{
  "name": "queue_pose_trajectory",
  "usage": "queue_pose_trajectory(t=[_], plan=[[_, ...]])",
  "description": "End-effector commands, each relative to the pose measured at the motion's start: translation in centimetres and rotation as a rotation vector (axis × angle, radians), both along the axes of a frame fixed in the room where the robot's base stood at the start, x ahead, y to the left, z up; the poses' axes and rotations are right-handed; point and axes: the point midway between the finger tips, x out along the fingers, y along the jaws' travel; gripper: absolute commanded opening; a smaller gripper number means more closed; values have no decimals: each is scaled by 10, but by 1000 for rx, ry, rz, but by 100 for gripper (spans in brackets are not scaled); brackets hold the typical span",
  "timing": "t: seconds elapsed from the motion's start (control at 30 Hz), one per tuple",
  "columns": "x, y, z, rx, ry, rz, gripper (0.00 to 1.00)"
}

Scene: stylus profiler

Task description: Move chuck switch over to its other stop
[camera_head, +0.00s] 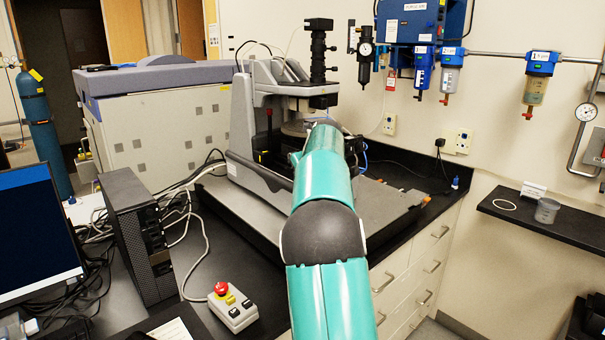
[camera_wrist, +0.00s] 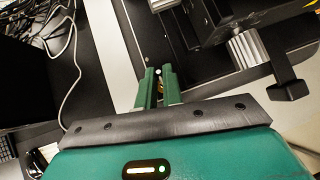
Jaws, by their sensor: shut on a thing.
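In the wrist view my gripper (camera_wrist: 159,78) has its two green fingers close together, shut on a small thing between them. A small pale tip and a bit of brass colour show between the fingers; this looks like the chuck switch (camera_wrist: 159,72). The fingers hide most of it, so I cannot tell which stop it is at. In the head view my teal arm reaches to the stylus profiler (camera_head: 240,120), a grey instrument with a black upright column on top. My gripper and the switch are hidden behind the arm there.
A black computer tower (camera_head: 140,235) and a monitor (camera_head: 38,235) stand at the left. A control box with a red button (camera_head: 222,289) lies on the dark bench left of my arm. Loose cables run behind the tower. A small shelf (camera_head: 545,222) is on the right wall.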

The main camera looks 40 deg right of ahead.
Motion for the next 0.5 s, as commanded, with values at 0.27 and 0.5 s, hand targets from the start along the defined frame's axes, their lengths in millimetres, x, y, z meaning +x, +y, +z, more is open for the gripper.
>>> queue_pose_trajectory(t=[0.27,0.5], plan=[[0,-1,-1,1,11,-2,0],[0,-1,-1,1,11,0,17]])
